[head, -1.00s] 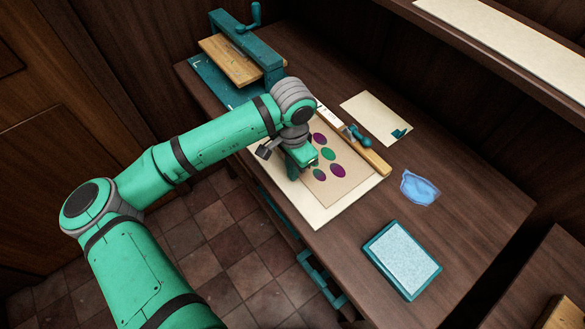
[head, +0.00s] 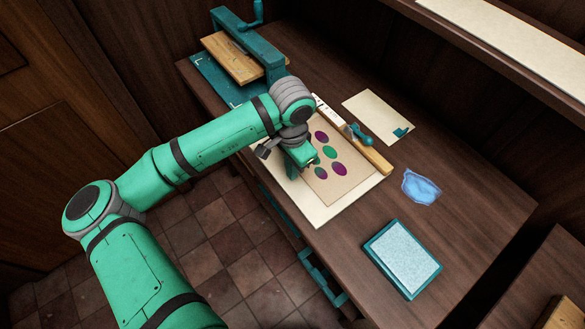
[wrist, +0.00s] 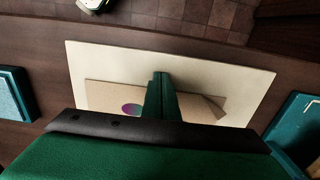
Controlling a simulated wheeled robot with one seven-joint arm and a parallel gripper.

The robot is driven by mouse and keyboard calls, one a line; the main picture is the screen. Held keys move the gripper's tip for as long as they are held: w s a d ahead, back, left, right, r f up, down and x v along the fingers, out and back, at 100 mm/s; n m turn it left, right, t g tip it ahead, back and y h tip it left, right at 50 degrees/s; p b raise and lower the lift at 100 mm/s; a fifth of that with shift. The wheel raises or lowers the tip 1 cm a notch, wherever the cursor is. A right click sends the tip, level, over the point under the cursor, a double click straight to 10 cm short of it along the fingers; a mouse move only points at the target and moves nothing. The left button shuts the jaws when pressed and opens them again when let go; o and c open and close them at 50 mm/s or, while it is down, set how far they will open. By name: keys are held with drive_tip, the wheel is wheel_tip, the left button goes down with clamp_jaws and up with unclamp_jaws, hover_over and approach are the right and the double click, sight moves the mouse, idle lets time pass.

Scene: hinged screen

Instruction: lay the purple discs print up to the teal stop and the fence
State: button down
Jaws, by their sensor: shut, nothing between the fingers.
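The print is a tan sheet (head: 349,187) with several purple and green discs. It lies on a larger cream board (head: 318,216), which also shows in the wrist view (wrist: 90,58). The wooden fence (head: 377,160) runs along the board's far right side. A teal piece with a handle (head: 360,133), apparently the stop, sits on the fence. My gripper (head: 312,164) is shut and empty, pointing down over the print's near left part. In the wrist view its fingers (wrist: 161,88) cross the print's edge; contact is unclear. My arm hides the print's left end.
A teal press with a wooden block (head: 232,57) stands at the back left. A cream card (head: 375,112) with a teal corner mark lies beyond the fence. A blue cloth (head: 421,187) and a teal-framed pad (head: 402,258) lie to the right, with bare bench between them.

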wheel_tip(320, 180, up, 7)
idle(0.8)
drive_tip(key=shift+s, duration=0.1)
idle(0.4)
